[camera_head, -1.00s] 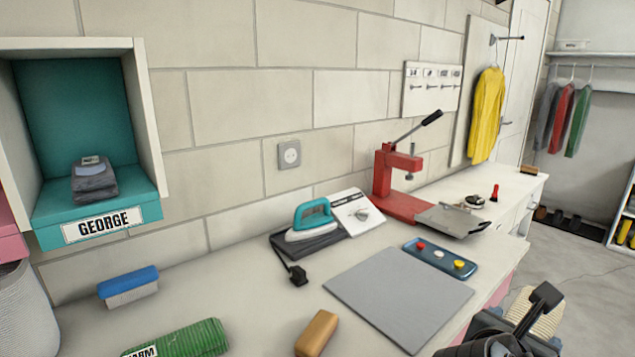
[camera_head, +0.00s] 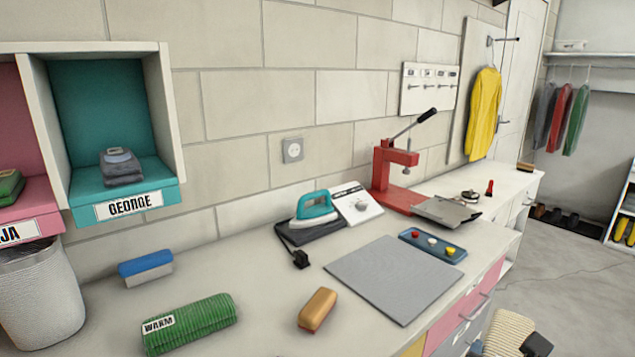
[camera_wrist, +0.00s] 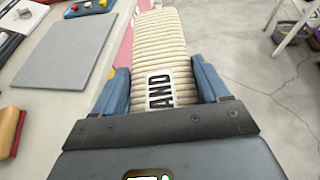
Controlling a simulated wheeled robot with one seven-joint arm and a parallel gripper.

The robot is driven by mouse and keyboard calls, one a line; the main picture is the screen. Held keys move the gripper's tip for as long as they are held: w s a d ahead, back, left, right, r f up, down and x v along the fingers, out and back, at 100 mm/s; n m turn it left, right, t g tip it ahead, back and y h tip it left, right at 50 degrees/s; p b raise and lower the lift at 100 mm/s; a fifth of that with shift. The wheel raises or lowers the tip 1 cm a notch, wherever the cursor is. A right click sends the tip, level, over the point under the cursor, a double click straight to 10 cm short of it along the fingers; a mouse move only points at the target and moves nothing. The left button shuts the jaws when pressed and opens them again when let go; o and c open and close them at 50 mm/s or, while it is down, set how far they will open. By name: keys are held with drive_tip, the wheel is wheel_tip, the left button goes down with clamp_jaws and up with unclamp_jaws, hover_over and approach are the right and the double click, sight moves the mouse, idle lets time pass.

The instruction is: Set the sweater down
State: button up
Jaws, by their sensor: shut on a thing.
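My gripper (camera_wrist: 163,84) is shut on a cream ribbed knit bundle, which I take to be the sweater (camera_wrist: 162,40). Its blue fingers press on both sides of it. A white label on it shows the letters "AND"; the rest of the label is hidden. In the head view the sweater (camera_head: 501,331) shows at the bottom right edge, beside the drawers in front of the counter. It is off the counter (camera_head: 262,292), out over the floor side. Most of the gripper is out of the head view.
A grey mat (camera_head: 396,278) lies bare on the counter. Around it are a button tray (camera_head: 433,245), a wooden brush (camera_head: 317,310), an iron (camera_head: 314,216) and a red press (camera_head: 385,177). A green knit roll labelled "WARM" (camera_head: 190,324) lies front left. Labelled cubbies (camera_head: 128,205) hang at left.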

drive_tip(key=s+a+f+n+t+y, duration=0.1)
drive_tip(key=a+f+n+y, duration=0.3)
drive_tip(key=f, duration=0.6)
drive_tip(key=s+a+f+n+t+y, duration=0.1)
drive_tip(key=a+f+n+y, duration=0.3)
drive_tip(key=f, duration=0.6)
drive_tip(key=shift+s+f+n+t+y, duration=0.2)
drive_tip(key=shift+n+t+y, duration=0.1)
drive_tip(key=shift+t+y, duration=0.35)
drive_tip(key=shift+w+r, duration=0.1)
drive_tip(key=shift+r, duration=0.05)
